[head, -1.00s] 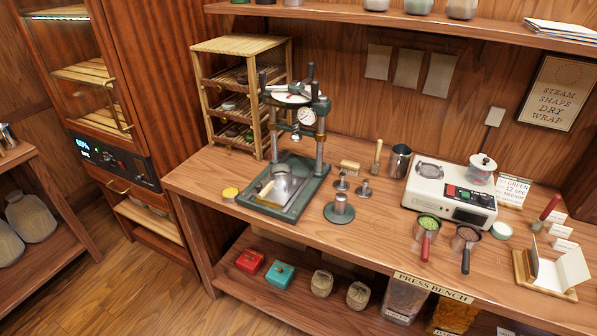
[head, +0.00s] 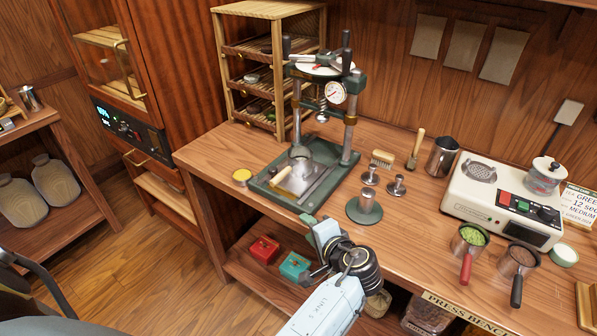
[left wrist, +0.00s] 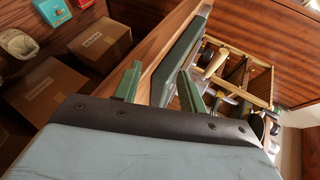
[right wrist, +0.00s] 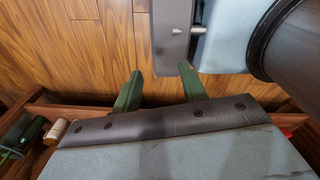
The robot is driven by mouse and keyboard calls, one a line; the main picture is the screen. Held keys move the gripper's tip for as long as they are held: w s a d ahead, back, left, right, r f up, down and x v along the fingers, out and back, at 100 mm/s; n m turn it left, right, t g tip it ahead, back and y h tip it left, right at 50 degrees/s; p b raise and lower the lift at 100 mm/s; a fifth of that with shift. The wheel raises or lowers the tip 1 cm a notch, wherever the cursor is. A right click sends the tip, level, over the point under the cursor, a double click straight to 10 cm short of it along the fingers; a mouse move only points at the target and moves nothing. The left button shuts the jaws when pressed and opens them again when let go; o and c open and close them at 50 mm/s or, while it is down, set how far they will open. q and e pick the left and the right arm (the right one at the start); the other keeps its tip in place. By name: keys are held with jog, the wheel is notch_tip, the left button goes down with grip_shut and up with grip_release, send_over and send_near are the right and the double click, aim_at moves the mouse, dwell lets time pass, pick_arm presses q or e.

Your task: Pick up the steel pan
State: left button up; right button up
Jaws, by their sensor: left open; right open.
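The steel pan (head: 300,156) appears to be the small steel vessel with a pale wooden handle (head: 280,176) on the green base (head: 262,187) of the press. The handle slants toward the front left of the bench. My left gripper (head: 306,248) is open and empty in front of the bench edge, nearer to me than the press and apart from the pan. In the left wrist view its fingers (left wrist: 160,70) point toward the bench edge and the green base, with the handle (left wrist: 217,63) beyond. My right gripper (right wrist: 160,72) is open and empty over the floor.
The press column with its gauge (head: 334,92) rises behind the pan. A yellow tin (head: 242,175) is left of the base; a steel weight on a green disc (head: 365,207) and small tampers are right. A wooden rack (head: 262,75) stands behind. Red and teal boxes (head: 294,265) lie below.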

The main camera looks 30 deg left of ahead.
pick_arm(q)
notch_tip(320, 180, up, 8)
jog(key=w+n+y, duration=0.1)
jog(key=w+y, duration=0.1)
jog(key=y, duration=0.1)
jog(key=b, duration=0.2)
send_near(288, 172)
jog(key=x, duration=0.4)
jog(key=shift+a, duration=0.1)
jog(key=b+x, duration=0.1)
jog(key=x, duration=0.3)
jog(key=shift+a+f+b, duration=0.2)
jog(key=shift+b, duration=0.1)
jog(key=shift+w+r, duration=0.1)
grip_shut()
pick_arm(e)
jog(key=f, duration=0.1)
jog(key=w+d+f, duration=0.1)
jog(key=f, duration=0.1)
jog(key=shift+w+d+f, duration=0.15)
jog(key=shift+d+f, duration=0.05)
jog(key=shift+f, duration=0.2)
